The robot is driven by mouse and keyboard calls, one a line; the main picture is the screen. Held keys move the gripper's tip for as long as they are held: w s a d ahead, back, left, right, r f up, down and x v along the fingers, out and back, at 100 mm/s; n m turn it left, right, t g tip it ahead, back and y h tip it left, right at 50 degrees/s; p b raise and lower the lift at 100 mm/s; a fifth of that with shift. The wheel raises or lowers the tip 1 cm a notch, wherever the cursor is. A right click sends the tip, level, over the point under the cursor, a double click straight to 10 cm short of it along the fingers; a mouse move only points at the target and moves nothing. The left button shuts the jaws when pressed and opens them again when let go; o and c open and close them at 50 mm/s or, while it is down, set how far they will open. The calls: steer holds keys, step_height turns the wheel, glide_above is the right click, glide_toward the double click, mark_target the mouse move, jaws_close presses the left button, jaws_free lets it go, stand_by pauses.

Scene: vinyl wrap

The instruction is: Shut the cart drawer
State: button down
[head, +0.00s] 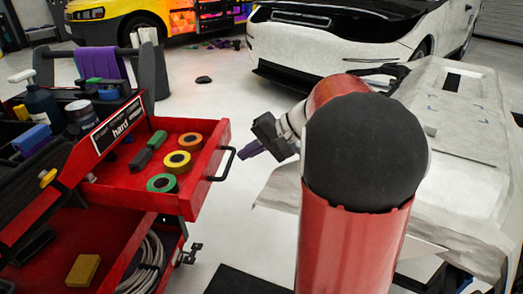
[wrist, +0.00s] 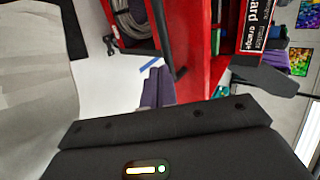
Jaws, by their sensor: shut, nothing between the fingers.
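The red cart drawer (head: 125,192) is pulled out of the cart on the left. Its black handle (head: 224,164) is on the drawer's right-hand front. Tape rolls and a few small tools lie inside it. My gripper (head: 243,154) is just to the right of the handle in the head view. Its purple fingers are shut and empty, and they appear apart from the handle. In the wrist view the purple fingers (wrist: 153,88) are close together, beside the red drawer front (wrist: 203,70). The exact gap to the handle is hard to tell.
The cart top holds bottles (head: 42,103) and tools. A lower red compartment holds coiled cable (head: 148,265) and a yellow block (head: 82,270). A pale wrapped panel (head: 460,130) is at right. Cars (head: 335,45) stand behind. Pale floor (head: 225,100) between is mostly clear.

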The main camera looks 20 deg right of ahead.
mark_target(147, 149)
steer(key=shift+w+a, duration=0.15)
steer(key=shift+a, duration=0.05)
steer(key=w+a, duration=0.4)
steer(key=a, duration=0.3)
steer(key=w+a+b, duration=0.1)
steer(key=w+a, duration=0.4)
steer(key=a, duration=0.2)
steer(key=w+a, duration=0.5)
steer(key=a, duration=0.2)
steer(key=shift+w, duration=0.1)
steer(key=shift+f+b, duration=0.1)
steer(key=shift+b, duration=0.2)
